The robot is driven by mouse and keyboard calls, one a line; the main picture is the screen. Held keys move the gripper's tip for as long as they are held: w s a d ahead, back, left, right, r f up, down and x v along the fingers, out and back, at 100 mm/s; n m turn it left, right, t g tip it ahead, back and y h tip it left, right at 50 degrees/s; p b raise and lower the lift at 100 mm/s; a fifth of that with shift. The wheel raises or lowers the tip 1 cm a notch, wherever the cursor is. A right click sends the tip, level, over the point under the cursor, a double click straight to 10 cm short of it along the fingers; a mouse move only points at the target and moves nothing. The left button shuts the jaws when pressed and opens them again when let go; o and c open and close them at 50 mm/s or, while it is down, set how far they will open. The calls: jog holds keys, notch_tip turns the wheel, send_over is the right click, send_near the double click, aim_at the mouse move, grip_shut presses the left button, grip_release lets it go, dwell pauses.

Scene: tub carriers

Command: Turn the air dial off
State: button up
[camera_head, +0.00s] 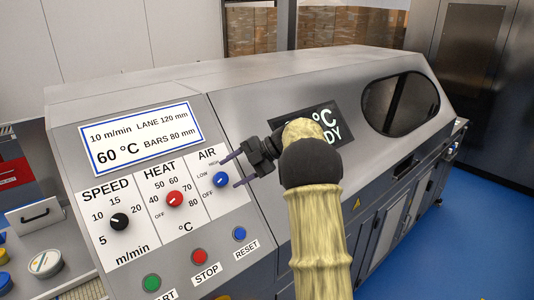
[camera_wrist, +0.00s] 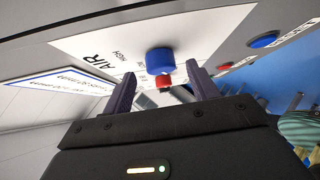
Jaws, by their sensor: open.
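The blue air dial (camera_head: 221,180) sits on the white AIR plate of the slanted control panel, with HIGH, LOW and OFF marks around it. Its exact pointer setting is too small to tell. My gripper (camera_head: 233,168) is open at the panel, its two fingers one above and one below the dial in the head view. In the wrist view, the dial (camera_wrist: 161,62) lies just ahead of and between the fingertips of the gripper (camera_wrist: 163,85). I see no contact between the fingers and the dial.
The red heat dial (camera_head: 174,198) and black speed dial (camera_head: 119,221) are to the left. Below are the green start (camera_head: 152,282), red stop (camera_head: 199,256) and blue reset (camera_head: 239,233) buttons. A dark display (camera_head: 326,113) is partly hidden behind my arm.

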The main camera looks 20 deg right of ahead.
jog(key=b+v, duration=0.1)
jog(key=v, duration=1.3)
jog(key=shift+d+r+b, duration=0.15)
jog(key=shift+d+b, duration=0.15)
jog(key=shift+b, duration=0.1)
